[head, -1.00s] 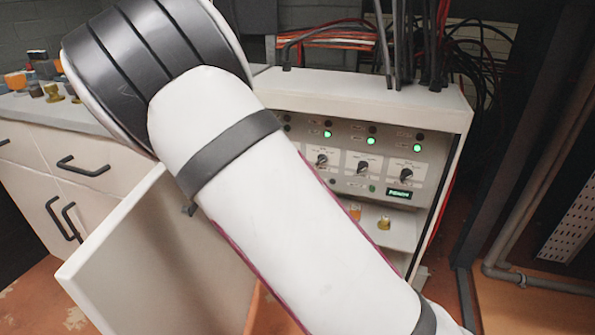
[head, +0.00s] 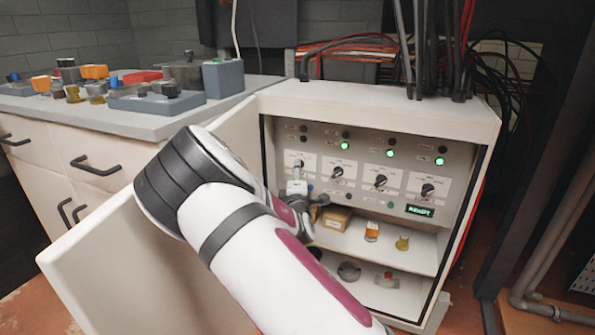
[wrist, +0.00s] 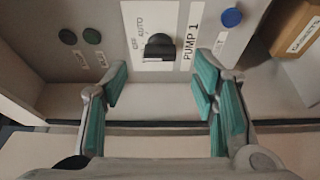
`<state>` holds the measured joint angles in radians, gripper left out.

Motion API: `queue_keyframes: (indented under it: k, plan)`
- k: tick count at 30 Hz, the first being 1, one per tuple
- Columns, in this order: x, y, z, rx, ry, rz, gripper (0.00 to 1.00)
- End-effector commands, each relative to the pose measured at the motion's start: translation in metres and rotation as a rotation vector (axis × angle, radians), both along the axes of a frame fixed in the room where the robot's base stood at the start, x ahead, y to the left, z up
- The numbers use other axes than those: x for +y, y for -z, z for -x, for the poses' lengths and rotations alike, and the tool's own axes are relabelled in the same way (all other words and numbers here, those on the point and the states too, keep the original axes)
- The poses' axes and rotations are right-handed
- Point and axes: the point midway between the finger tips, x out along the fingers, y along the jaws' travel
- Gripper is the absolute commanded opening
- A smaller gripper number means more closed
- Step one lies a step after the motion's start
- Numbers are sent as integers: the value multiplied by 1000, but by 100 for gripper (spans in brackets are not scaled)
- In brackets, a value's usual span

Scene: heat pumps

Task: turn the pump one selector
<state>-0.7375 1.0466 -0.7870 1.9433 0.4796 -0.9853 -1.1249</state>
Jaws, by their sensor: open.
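The pump one selector (wrist: 160,47) is a black knob on a white plate with the labels "PUMP 1" and "OFF AUTO" in the wrist view. In the wrist view my gripper (wrist: 162,82) is open, with a teal-padded finger on either side of the knob's line. Nothing is between the fingers, and they appear short of the knob. The knob's exact pointer direction is hard to tell.
More selectors (head: 381,181) and green lamps sit to the right on the panel. A shelf (head: 395,249) below holds a cardboard box (head: 334,218) and small items. The open cabinet door (head: 140,260) stands left of my arm. A cluttered bench (head: 170,124) is behind.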

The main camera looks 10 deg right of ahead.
Motion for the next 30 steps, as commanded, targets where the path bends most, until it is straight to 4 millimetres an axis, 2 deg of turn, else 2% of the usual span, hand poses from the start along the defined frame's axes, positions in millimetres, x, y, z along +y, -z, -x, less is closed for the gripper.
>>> queue_keyframes:
  k: [3, 9, 20, 21, 22, 27, 30]
  plan:
    - [-5, 0, -20, -1, -1, 0, 53]
    - [-9, 0, -41, -1, -1, 0, 53]
    - [-11, 0, -46, 1, 0, 0, 53]
    - [-11, 0, -46, 1, 0, 0, 51]
    - [-11, 0, -46, 1, 0, 0, 44]
    - [-11, 0, -46, 1, 0, 0, 6]
    - [-11, 0, -46, 0, -1, 0, 5]
